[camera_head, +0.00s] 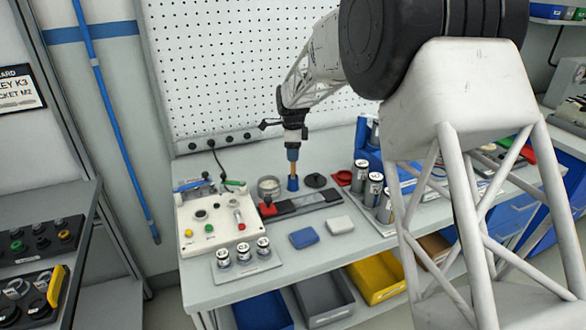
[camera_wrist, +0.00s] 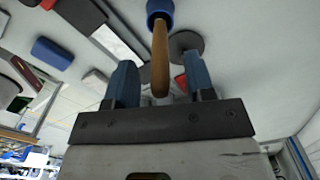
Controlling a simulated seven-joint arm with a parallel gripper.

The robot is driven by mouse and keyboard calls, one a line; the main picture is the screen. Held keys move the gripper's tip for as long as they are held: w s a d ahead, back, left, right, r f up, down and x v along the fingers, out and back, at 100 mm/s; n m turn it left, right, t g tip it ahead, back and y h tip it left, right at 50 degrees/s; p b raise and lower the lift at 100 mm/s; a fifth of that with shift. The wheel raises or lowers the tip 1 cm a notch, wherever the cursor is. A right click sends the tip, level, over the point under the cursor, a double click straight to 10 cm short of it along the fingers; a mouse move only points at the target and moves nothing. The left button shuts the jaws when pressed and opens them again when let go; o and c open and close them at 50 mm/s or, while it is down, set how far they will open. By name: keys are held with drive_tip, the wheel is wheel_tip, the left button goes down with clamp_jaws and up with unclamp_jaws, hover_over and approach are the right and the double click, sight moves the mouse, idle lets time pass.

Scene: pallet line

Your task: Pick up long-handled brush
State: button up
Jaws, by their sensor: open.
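The long-handled brush (camera_head: 293,173) stands upright on the workbench, with its brown handle up and a blue part at the bottom. In the wrist view, the brush handle (camera_wrist: 160,58) points toward my gripper and its end shows between the two blue fingers. My gripper (camera_head: 292,154) hangs straight above the brush, pointing down. In the wrist view, my gripper (camera_wrist: 160,76) has its fingers apart, with a gap on both sides of the handle. The bristles are not visible.
A black round lid (camera_head: 315,181) lies right of the brush. A clear round container (camera_head: 268,186) and a red-and-black strip tool (camera_head: 301,203) are near. A white control box (camera_head: 212,222) stands left, silver cans (camera_head: 374,188) right. A blue block (camera_head: 304,238) lies in front.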

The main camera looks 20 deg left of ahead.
sight(293, 167)
drive_tip(key=shift+f, duration=1.15)
clamp_jaws()
